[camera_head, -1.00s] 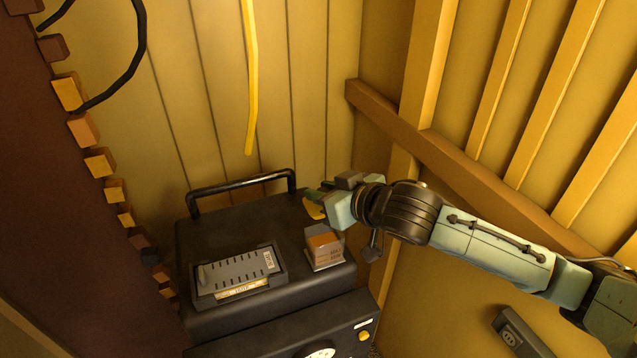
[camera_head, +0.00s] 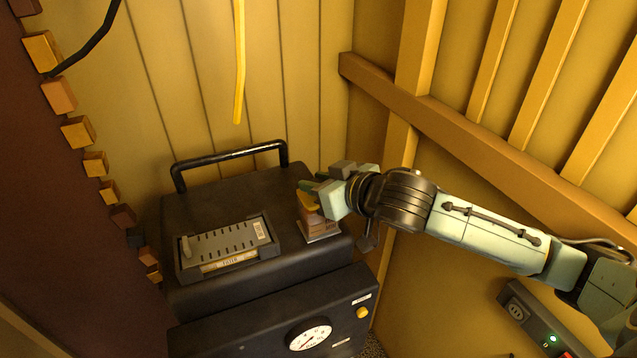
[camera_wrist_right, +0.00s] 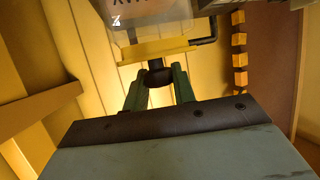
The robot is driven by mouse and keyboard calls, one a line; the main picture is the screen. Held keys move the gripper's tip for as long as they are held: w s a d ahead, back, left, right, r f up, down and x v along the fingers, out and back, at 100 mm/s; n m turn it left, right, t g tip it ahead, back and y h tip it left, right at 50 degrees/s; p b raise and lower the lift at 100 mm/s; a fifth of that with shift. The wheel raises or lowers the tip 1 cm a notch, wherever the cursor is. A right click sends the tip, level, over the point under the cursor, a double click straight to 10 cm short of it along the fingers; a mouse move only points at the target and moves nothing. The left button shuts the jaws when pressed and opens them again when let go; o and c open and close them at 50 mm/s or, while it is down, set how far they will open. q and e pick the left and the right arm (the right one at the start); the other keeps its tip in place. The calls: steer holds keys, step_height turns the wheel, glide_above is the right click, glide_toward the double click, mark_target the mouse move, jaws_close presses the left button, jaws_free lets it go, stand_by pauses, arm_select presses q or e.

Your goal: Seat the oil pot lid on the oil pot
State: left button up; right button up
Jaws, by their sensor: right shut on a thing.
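The oil pot (camera_head: 319,228) is a small see-through box with brown contents, upright on the right side of the black machine top. Its lettered wall (camera_wrist_right: 150,14) shows at the top of the right wrist view. My right gripper (camera_head: 312,187) is shut on the dark round knob of the yellow oil pot lid (camera_head: 308,203). In the right wrist view the fingers grip this knob, with the yellow lid plate (camera_wrist_right: 140,50) just beyond them. The lid is at the pot's upper part; I cannot tell whether they touch. The gripper hides part of the pot's top. My left gripper is not in view.
The black machine (camera_head: 240,190) has a handle (camera_head: 230,153) at the back and a gauge (camera_head: 309,337) on its front. A grey slotted tray (camera_head: 228,247) lies left of the pot. A wooden wall and beam stand close on the right.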

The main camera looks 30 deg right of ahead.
steer(key=shift+f, duration=0.5)
steer(key=shift+f, duration=0.2)
steer(key=o, duration=1.1)
